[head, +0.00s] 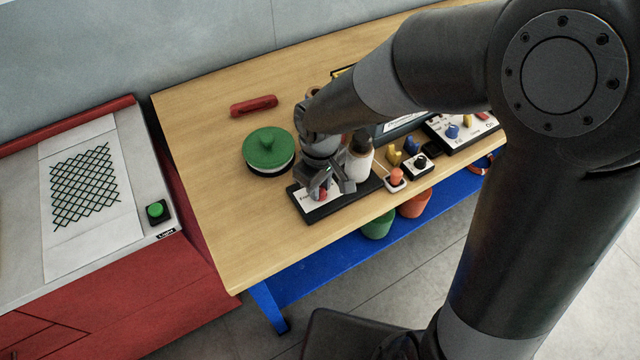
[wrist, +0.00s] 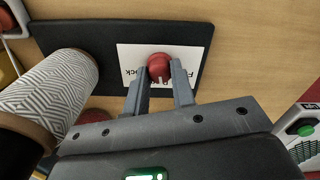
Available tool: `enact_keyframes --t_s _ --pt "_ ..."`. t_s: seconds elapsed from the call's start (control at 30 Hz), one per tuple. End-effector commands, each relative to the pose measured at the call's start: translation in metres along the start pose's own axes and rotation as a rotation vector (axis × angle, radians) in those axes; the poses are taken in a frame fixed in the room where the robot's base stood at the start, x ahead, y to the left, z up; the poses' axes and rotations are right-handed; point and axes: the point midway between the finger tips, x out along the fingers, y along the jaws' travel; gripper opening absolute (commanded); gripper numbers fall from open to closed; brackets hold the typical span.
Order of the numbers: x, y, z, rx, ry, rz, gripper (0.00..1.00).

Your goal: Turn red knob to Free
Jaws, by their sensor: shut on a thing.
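The red knob (wrist: 160,67) stands on a white label plate (wrist: 195,57) fixed to a black base board (wrist: 203,85). In the wrist view the two fingers of my gripper (wrist: 160,82) sit on either side of the knob, closed on it. A pale pointer mark shows on the knob's near side; the label's lettering is partly covered by the fingers, so the setting cannot be told. In the head view my gripper (head: 326,186) is over the board (head: 332,212), and the knob (head: 318,194) is mostly hidden behind the fingers.
A white patterned cylinder (wrist: 62,82) stands close beside the gripper. The table's front left is clear.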

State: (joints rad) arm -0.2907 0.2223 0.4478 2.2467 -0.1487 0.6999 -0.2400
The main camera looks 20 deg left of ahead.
Motion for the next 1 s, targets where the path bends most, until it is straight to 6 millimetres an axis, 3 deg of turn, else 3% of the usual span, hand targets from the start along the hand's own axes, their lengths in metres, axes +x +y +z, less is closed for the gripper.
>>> enact_keyframes --t_s 0.6,1.0 --pt "-0.0008 0.0005 -0.0009 -0.555 0.003 0.002 0.00" --pt "-0.0009 0.0004 -0.0011 -0.753 0.003 0.003 0.00"
